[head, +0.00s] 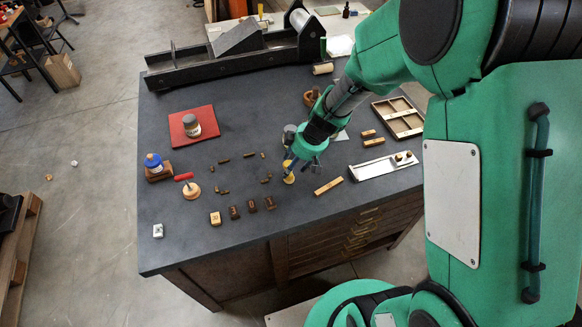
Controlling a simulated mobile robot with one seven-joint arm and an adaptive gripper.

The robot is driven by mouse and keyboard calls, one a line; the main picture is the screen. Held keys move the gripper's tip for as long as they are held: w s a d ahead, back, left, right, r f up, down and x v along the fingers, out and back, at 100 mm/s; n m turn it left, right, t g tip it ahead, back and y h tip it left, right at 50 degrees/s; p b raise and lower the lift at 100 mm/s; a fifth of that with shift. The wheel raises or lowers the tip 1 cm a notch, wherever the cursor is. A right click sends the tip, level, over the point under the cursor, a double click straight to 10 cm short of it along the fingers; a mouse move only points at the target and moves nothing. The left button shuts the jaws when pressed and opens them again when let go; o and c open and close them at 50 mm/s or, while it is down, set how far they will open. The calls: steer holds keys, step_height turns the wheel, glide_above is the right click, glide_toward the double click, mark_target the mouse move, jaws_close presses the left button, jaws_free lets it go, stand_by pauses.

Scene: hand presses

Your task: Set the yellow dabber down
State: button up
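My gripper (295,165) points down over the right front part of the dark table, at the end of my green arm. A small round yellow thing, which looks like the yellow dabber (289,179), is right at the fingertips, partly covered by them. It is too small to tell whether the fingers are closed on it or apart from it. I also cannot tell whether its underside touches the dark tabletop (240,225).
Small wooden blocks (235,212) stand in front, and a flat wooden strip (328,186) lies to the right. A white tray (374,169) and a compartment box (398,117) are further right. A red mat (194,129) bears a jar.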

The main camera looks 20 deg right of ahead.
steer(key=p+v, duration=0.1)
steer(key=v, duration=0.8)
steer(key=shift+r, duration=0.1)
stand_by(0.3)
steer(key=s+a+r+m+t+h, duration=0.1)
steer(key=s+a+r+m, duration=0.1)
steer(key=s+r, duration=0.45)
steer(key=s+a+r+m, duration=0.1)
steer(key=s+r, duration=0.2)
steer(key=r, duration=0.7)
steer(key=s+r+m+t+h, duration=0.1)
steer(key=s+r+m, duration=0.4)
steer(key=s, duration=0.8)
steer(key=shift+r+t+h, duration=0.4)
steer(key=shift+r, duration=1.3)
steer(key=shift+f, duration=0.1)
steer(key=shift+f+b, duration=0.85)
steer(key=shift+b, duration=0.1)
